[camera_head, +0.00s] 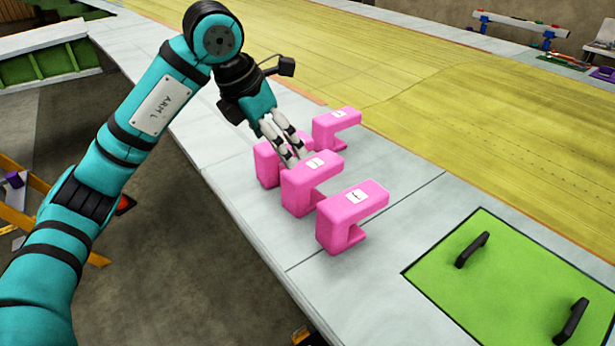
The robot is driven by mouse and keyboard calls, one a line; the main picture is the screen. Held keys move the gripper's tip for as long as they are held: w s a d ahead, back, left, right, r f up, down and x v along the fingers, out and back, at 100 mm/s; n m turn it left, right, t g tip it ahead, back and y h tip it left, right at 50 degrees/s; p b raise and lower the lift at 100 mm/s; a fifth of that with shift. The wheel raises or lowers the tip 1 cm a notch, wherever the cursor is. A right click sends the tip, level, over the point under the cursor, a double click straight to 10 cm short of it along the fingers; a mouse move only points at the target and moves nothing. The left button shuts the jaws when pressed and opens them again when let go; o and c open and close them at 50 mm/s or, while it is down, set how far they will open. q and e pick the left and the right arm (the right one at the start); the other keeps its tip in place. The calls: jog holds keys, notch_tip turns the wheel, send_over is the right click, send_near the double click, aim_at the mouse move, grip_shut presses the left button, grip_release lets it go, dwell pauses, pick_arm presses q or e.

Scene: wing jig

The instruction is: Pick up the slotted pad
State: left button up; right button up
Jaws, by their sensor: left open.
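Several pink C-shaped blocks with small white labels stand in a group on the pale bench top. The nearest pink block (345,215) has an open slot facing right. A second pink block (302,188) stands just behind it, and a third pink block (268,164) is partly hidden behind my left gripper. A fourth pink block (336,125) stands farthest back. I cannot tell which of them, if any, is the slotted pad. My left gripper (294,157) is open, its fingers pointing down at the second and third blocks. Contact is unclear. My right gripper is out of view.
A green panel (500,285) with two black handles lies at the lower right of the pale bench top (255,215). A large yellow wing surface (420,80) spans the back. Tools and a rack (515,30) sit far right. Bare bench lies around the blocks.

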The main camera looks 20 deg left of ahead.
aim_at(295, 173)
pick_arm(q)
jog(key=x, duration=0.2)
jog(key=p+x, duration=0.1)
jog(key=x, duration=0.2)
jog(key=p+x, duration=0.1)
jog(key=x, duration=0.1)
jog(key=shift+w+f, duration=0.15)
jog(key=shift+w, duration=0.2)
jog(key=shift+p+x, duration=1.05)
jog(key=shift+p, duration=0.05)
jog(key=shift+x, duration=1.2)
jog(key=shift+f, duration=0.15)
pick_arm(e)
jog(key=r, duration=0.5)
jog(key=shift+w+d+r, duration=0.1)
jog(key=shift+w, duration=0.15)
pick_arm(q)
jog(key=c, duration=1.3)
jog(key=shift+o, duration=0.2)
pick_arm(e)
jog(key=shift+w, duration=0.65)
